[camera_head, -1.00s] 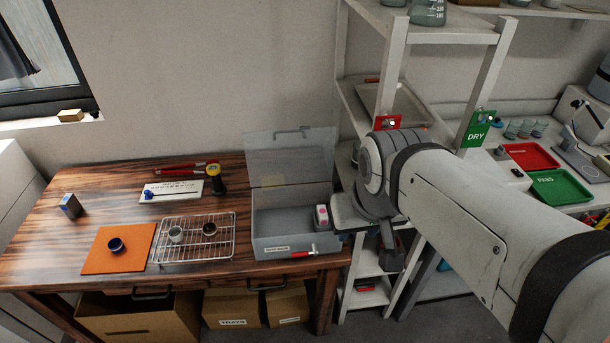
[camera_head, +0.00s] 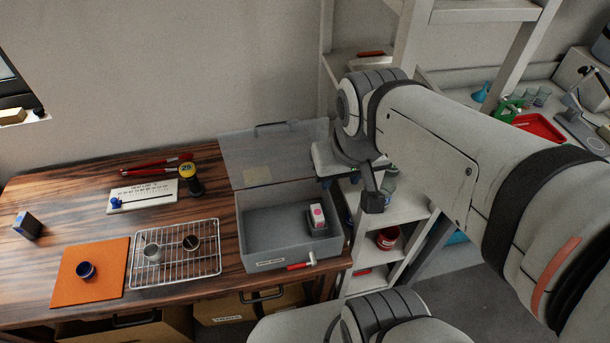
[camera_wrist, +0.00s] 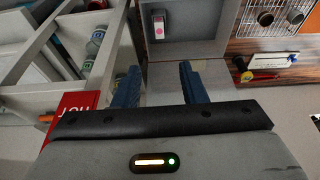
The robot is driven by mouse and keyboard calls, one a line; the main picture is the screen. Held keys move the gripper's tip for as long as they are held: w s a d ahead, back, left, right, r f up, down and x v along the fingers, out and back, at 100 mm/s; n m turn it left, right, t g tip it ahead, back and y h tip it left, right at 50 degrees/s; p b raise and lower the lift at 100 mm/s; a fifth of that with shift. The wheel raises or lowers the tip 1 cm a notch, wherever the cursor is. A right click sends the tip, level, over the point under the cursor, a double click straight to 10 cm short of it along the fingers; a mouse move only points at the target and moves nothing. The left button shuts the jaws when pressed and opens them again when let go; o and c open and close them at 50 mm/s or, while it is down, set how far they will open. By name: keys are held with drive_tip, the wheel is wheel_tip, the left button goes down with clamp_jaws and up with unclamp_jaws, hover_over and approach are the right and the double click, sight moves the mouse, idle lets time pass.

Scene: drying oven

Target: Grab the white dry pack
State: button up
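The white dry pack (camera_head: 317,215) is a small white block with a pink round mark. It stands inside the open grey clear-lidded box (camera_head: 262,240), near its right wall. It also shows in the wrist view (camera_wrist: 158,27), at the top, within the grey box. My gripper shows in the wrist view (camera_wrist: 160,68) with two blue fingers spread apart and nothing between them. The pack lies beyond the fingertips, apart from them. In the head view the gripper is near the box's upper right and partly hidden by my arm.
The box's lid (camera_head: 275,152) stands raised at the back. A red-handled tool (camera_head: 302,265) is at its front. A wire rack (camera_head: 175,255) with small cups and an orange mat (camera_head: 90,272) lie to the left. A white shelf (camera_head: 400,205) stands close on the right.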

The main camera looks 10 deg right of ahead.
drive_tip(key=w+f+g+b, duration=0.2)
drive_tip(key=w+f+b, duration=0.3)
drive_tip(key=w+f, duration=0.55)
drive_tip(key=g+b, duration=0.1)
drive_tip(key=b, duration=0.2)
hover_over(318, 212)
drive_tip(key=f, duration=1.3)
drive_tip(key=shift+s+a+f, duration=0.1)
drive_tip(key=shift+s+a, duration=0.15)
drive_tip(key=shift+s, duration=0.1)
drive_tip(key=f, duration=0.8)
drive_tip(key=shift+w+d, duration=0.2)
drive_tip(key=shift+w, duration=0.15)
drive_tip(key=shift+c, duration=0.6)
clamp_jaws()
